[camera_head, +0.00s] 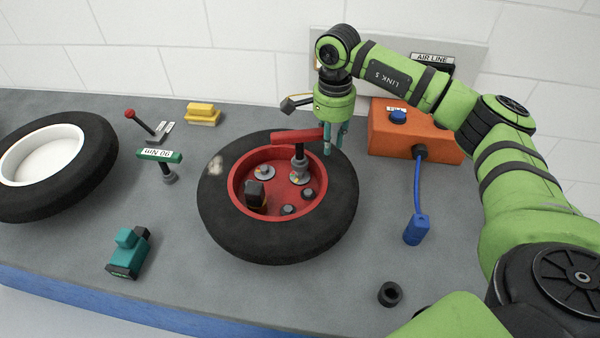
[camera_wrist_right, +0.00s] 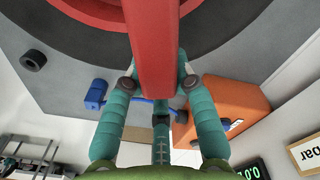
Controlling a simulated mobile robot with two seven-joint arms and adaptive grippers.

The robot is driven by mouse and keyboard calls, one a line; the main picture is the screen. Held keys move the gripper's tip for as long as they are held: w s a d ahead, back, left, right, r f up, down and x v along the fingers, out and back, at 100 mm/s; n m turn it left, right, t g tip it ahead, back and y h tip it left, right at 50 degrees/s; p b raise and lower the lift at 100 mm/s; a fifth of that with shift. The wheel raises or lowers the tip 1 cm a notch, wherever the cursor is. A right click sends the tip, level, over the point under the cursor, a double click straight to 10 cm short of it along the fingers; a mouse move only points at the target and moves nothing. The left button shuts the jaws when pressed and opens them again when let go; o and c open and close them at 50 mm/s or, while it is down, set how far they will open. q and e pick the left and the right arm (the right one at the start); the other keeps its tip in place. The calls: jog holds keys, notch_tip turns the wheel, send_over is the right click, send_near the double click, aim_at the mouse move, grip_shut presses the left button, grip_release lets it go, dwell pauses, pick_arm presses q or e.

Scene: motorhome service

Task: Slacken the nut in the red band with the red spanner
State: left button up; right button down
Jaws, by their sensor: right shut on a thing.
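The red spanner (camera_head: 292,137) has a red bar on top and a grey socket (camera_head: 299,170) pointing down into the wheel's red rim (camera_head: 238,190). The socket stands upright over the right-hand back part of the rim. It hides what is under it, so I cannot tell whether it sits on a nut. My right gripper (camera_head: 334,140) is shut on the right end of the bar; in the right wrist view the red bar (camera_wrist_right: 152,45) runs between its fingers. Several dark nuts (camera_head: 288,209) show in the rim; I cannot make out a red band on one. My left gripper is not in view.
A green-barred spanner (camera_head: 160,156) stands left of the tyre (camera_head: 225,225). A teal tool (camera_head: 128,252), a white-rimmed wheel (camera_head: 85,150), a yellow block (camera_head: 203,114) and a lever (camera_head: 150,127) lie leftward. An orange box (camera_head: 440,145) with blue hose and a black socket (camera_head: 390,293) are right.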

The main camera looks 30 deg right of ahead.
jog(key=shift+r, duration=0.15)
notch_tip(320, 180, up, 4)
jog(key=p, duration=0.2)
jog(key=shift+p, duration=0.35)
jog(key=s+a+n, duration=1.1)
jog(key=a+n, duration=0.3)
jog(key=n, duration=0.2)
jog(key=shift+s+a+f, duration=0.25)
jog(key=shift+s+f, duration=0.1)
jog(key=shift+s, duration=0.05)
